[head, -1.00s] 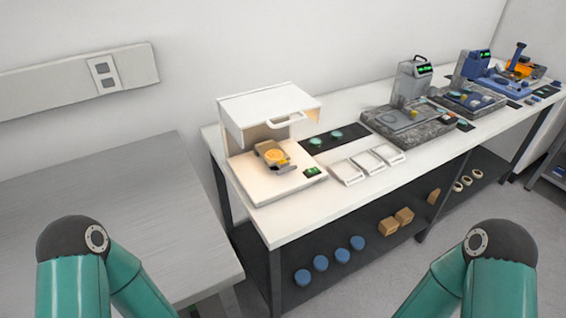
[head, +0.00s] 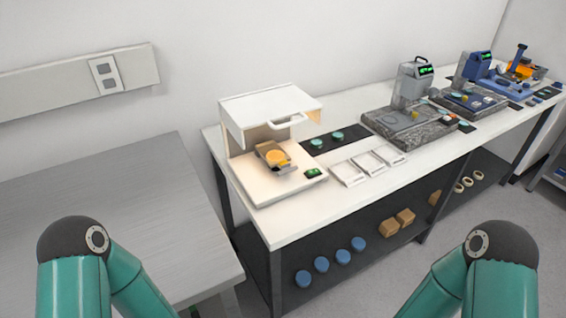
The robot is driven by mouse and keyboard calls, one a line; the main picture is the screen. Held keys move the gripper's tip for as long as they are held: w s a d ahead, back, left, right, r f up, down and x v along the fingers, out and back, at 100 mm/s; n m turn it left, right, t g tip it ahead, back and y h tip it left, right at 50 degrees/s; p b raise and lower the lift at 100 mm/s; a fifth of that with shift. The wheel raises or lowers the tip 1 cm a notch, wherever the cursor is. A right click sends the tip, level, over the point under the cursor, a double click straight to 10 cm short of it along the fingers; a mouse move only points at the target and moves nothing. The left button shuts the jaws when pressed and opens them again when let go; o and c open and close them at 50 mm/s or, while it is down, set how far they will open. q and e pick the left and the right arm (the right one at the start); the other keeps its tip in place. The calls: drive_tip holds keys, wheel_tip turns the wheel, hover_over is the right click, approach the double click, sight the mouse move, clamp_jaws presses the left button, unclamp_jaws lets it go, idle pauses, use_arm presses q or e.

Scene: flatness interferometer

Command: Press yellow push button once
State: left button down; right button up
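A white hooded instrument (head: 262,196) stands at the near left end of the long white bench. Under its hood is a round orange disc (head: 277,157) on a brown and grey holder. A small yellow spot (head: 281,167) shows at the holder's front; it is too small to tell whether it is a button. Another small yellow piece (head: 414,116) is on the dark granite base farther along the bench. Neither gripper is in view. Only the teal links of my two arms show, at the bottom left and bottom right, apart from the bench.
A small green display (head: 313,173) lies by the hooded instrument. White trays (head: 348,173) and a black mat (head: 329,145) with teal discs are beside it. A bare grey table (head: 100,220) is at left. Blue discs (head: 321,264) and tan blocks are on the lower shelf.

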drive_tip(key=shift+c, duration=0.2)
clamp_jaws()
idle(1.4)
